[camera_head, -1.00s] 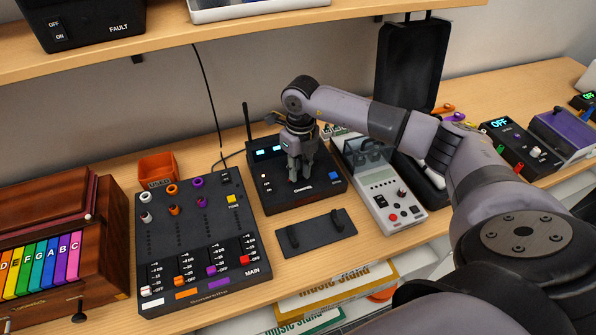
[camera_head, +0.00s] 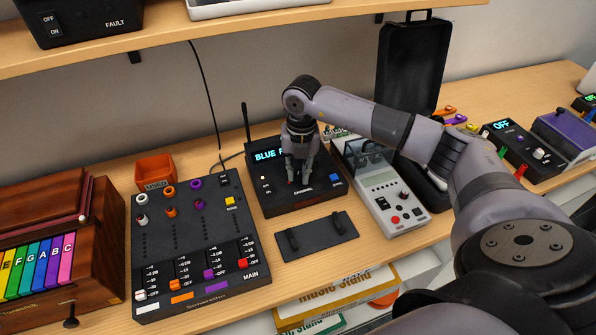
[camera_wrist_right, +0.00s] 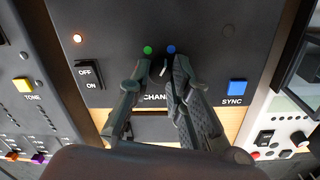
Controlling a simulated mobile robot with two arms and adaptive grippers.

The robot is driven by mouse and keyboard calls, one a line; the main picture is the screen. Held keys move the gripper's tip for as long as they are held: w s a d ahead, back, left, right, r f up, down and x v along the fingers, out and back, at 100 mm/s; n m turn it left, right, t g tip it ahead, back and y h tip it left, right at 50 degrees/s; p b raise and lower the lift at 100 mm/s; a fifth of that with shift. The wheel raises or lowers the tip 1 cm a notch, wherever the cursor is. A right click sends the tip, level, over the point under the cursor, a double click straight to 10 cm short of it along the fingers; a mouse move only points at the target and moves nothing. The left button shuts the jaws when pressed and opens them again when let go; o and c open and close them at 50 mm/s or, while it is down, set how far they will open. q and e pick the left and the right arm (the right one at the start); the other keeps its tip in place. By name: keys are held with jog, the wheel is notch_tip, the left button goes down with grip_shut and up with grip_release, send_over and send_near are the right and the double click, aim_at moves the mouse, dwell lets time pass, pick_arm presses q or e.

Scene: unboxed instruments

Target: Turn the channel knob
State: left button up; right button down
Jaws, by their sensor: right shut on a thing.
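The channel knob (camera_wrist_right: 161,70) is a small dark knob with a pale pointer mark, above the word CHANNEL on a black receiver box (camera_head: 268,200). It sits between the fingertips of my right gripper (camera_wrist_right: 160,65), which is shut on it from above. In the head view my right gripper (camera_head: 298,180) hides the knob. A green dot and a blue dot show just past the fingertips in the wrist view. My left gripper is out of view.
A mixer (camera_head: 195,240) stands left of the receiver and a grey tester (camera_head: 385,190) stands right. A black plate with two handles (camera_head: 317,236) lies in front. A blue SYNC button (camera_wrist_right: 237,87) and an OFF/ON switch (camera_wrist_right: 88,74) flank the knob.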

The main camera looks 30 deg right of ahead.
aim_at(300, 175)
jog(key=shift+d, duration=0.1)
dwell(0.3)
jog(key=c, duration=1.5)
grip_release()
jog(key=shift+o, duration=0.2)
notch_tip(300, 175, up, 12)
jog(key=shift+d, duration=0.15)
jog(key=shift+s, duration=0.1)
